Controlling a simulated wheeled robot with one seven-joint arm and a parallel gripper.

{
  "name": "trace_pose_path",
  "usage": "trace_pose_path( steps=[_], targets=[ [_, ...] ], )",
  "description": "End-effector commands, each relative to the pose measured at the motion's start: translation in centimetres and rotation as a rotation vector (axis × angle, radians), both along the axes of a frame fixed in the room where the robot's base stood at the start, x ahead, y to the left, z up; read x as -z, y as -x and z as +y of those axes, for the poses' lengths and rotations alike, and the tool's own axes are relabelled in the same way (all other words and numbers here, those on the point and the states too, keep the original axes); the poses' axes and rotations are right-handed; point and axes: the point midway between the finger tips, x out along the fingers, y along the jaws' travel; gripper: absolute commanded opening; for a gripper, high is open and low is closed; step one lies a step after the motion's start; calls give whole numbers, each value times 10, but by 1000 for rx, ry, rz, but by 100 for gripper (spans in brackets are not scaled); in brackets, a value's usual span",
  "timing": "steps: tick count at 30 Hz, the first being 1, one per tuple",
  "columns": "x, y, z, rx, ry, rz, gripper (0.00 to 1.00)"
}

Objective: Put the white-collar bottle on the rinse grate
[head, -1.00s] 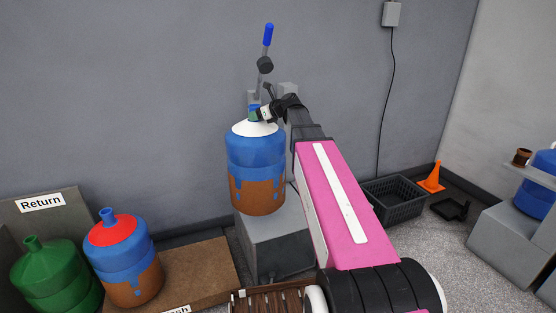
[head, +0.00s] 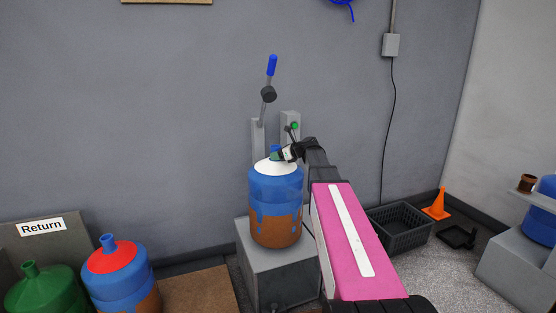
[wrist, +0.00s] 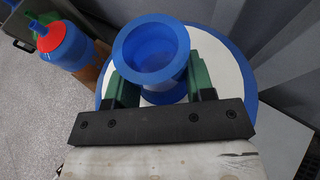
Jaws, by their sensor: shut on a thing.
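The white-collar bottle (head: 275,193) is blue with a brown lower part and stands upright in the middle of the head view. My gripper (head: 282,155) is shut on its blue neck, which also shows between the green finger pads in the wrist view (wrist: 150,50). The white collar (wrist: 207,42) lies around and below the pads. The bottle's base overlaps the top of a grey box (head: 285,268); I cannot tell whether it rests there or hangs just above. I cannot make out the rinse grate in the current views.
A red-collar bottle (head: 118,278) and a green bottle (head: 38,290) stand at left by the Return sign (head: 41,227). A lever with a blue handle (head: 271,68) rises behind the held bottle. A black basket (head: 400,232) and an orange cone (head: 436,205) are at right.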

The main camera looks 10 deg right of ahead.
Motion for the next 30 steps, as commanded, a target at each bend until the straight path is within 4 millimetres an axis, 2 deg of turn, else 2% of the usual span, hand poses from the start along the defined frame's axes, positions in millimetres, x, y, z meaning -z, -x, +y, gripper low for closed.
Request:
trace_pose_path(
  steps=[4, 17, 18, 19, 20, 30],
  targets=[
    [16, 0, 0, 1, -2, 1, 0],
    [21, 0, 0, 0, -2, -1, 0],
    [21, 0, 0, 0, 0, 0, 62],
    [21, 0, 0, 0, 0, 0, 72],
    [21, 0, 0, 0, 0, 0, 75],
    [18, 0, 0, 0, 0, 0, 75]
  ],
)
